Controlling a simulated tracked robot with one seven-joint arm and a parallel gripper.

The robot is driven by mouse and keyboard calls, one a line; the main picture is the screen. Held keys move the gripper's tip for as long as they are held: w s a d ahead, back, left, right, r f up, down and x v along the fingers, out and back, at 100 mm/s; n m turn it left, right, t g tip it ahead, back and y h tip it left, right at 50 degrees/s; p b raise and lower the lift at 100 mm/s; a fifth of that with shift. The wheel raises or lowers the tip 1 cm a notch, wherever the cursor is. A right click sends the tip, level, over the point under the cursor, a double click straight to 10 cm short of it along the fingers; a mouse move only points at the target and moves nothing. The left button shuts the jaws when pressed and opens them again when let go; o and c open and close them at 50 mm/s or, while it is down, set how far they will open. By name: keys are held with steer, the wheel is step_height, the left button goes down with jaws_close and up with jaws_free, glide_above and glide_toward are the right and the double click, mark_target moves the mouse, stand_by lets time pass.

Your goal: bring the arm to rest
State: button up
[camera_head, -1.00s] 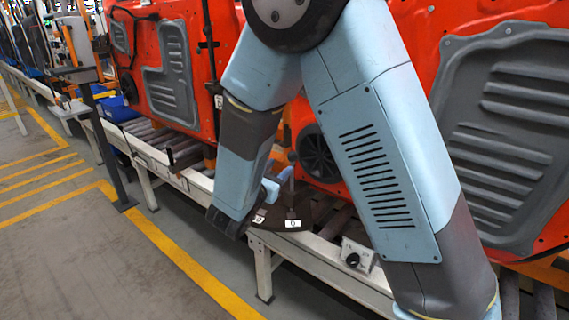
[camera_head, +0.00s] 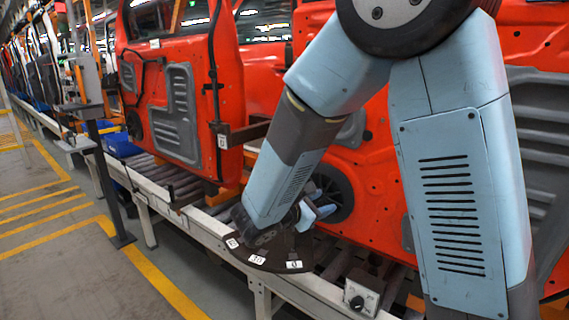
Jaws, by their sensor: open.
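My arm comes down from the top right, bends, and reaches down and left over the conveyor.
Red door panels (camera_head: 180,110) hang along the roller conveyor (camera_head: 165,180). A small box with a black knob (camera_head: 362,299) sits on its front rail. A dark post (camera_head: 108,190) stands at left. The marked floor (camera_head: 50,265) at lower left is clear.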

steer(key=s+d+r+m+g+y, duration=0.2)
steer(key=s+d+m+g, duration=0.25)
steer(key=d, duration=0.25)
steer(key=s+d+r+m+g+y, duration=0.1)
steer(key=s+d+r+m+g, duration=0.1)
steer(key=s+d+m+g, duration=0.35)
steer(key=s+d+r+m+t+y, duration=0.1)
steer(key=s+r+m+t+y, duration=0.1)
steer(key=s+m, duration=0.4)
steer(key=s+d+r+m+t+y, duration=0.1)
steer(key=s+r+m+t+y, duration=0.1)
steer(key=s+r+m+y, duration=0.2)
steer(key=s+m+y, duration=0.2)
steer(key=shift+d+r+t+y, duration=0.15)
steer(key=shift+r+t+y, duration=0.15)
steer(key=shift+r+t, duration=0.1)
